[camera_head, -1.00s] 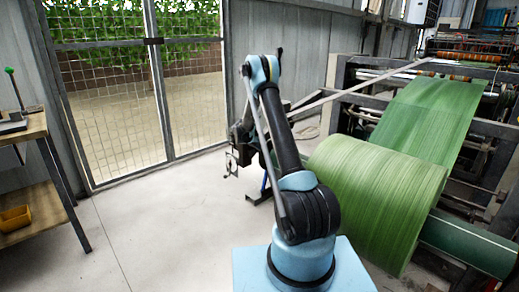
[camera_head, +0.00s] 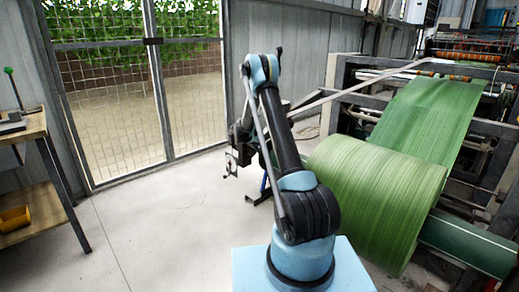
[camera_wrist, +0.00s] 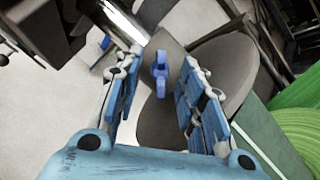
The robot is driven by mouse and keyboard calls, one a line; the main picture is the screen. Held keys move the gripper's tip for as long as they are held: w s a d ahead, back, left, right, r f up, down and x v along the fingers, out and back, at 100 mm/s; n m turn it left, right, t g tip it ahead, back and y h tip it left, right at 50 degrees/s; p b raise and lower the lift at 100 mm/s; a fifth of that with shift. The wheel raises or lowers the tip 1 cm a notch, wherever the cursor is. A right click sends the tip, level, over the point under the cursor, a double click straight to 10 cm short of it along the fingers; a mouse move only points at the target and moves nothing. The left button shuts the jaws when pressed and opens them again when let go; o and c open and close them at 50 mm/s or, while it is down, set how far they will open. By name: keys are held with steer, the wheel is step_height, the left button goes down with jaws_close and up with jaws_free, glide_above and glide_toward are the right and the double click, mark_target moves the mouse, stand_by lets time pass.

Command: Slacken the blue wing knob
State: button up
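The blue wing knob (camera_wrist: 161,73) shows in the wrist view, standing upright in the picture against a grey-brown plate (camera_wrist: 150,118). My gripper (camera_wrist: 163,68) is open, with one finger on each side of the knob in the picture. Gaps show between the knob and both fingers, and I cannot tell whether the fingertips reach its depth. In the head view my gripper (camera_head: 231,166) hangs at the left end of my arm, above the floor. The knob cannot be made out in the head view.
A large green roll (camera_head: 375,195) lies right of my arm, feeding a green web (camera_head: 425,115) into the machine. A wooden workbench (camera_head: 35,125) with a yellow bin (camera_head: 14,218) stands at the left. Open floor (camera_head: 165,225) lies between bench and arm.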

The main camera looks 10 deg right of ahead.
steer(key=v, duration=1.1)
steer(key=shift+r, duration=0.2)
steer(key=shift+a, duration=0.1)
steer(key=o, duration=0.3)
step_height(320, 180, up, 7)
steer(key=a+m+g+y, duration=0.1)
steer(key=m+g+y, duration=0.1)
steer(key=m, duration=1.4)
steer(key=x, duration=1.7)
steer(key=shift+d, duration=0.25)
